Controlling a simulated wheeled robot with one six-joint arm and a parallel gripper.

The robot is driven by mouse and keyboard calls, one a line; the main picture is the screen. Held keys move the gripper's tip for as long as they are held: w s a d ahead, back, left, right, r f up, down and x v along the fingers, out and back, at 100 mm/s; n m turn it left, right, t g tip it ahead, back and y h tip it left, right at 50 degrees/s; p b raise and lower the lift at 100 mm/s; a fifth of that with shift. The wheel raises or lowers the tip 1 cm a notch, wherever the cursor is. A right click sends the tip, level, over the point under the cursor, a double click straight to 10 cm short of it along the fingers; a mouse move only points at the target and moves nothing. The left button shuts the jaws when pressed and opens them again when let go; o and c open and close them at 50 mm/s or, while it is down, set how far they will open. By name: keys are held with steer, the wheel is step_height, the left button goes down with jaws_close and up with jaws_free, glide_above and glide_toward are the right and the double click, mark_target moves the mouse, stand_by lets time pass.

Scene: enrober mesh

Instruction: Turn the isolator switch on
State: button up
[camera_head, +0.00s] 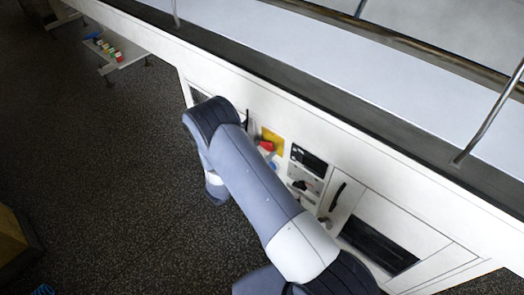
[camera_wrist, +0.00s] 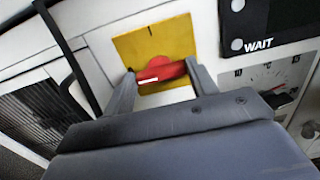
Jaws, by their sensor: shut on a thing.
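The isolator switch is a red handle (camera_wrist: 162,73) on a yellow square plate (camera_wrist: 152,42), fixed to a white machine panel. It carries a small white mark and lies nearly level in the wrist view, its right end slightly higher. My gripper (camera_wrist: 160,82) is shut on the red handle, one finger at each end of it. In the head view the red handle (camera_head: 266,146) and yellow plate (camera_head: 273,139) show just beyond my arm. My fingers are hidden behind the arm there.
A black display panel (camera_wrist: 268,24) reading "WAIT" and a dial with a dark knob (camera_wrist: 284,97) are to the right. A black door handle (camera_wrist: 70,55) and vent grille (camera_wrist: 35,115) are to the left. The dark floor (camera_head: 100,190) is open left of my arm.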

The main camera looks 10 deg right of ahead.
steer(key=shift+f+b, duration=0.1)
steer(key=shift+b, duration=0.35)
steer(key=shift+c, duration=0.3)
steer(key=m+b, duration=0.9)
steer(key=b, duration=0.4)
steer(key=m+b, duration=0.9)
steer(key=b, duration=0.5)
steer(key=shift+s+d+f+b, duration=0.1)
steer(key=shift+s+f+b, duration=0.1)
steer(key=shift+b, duration=0.1)
steer(key=shift+r, duration=0.1)
steer(key=o, duration=1)
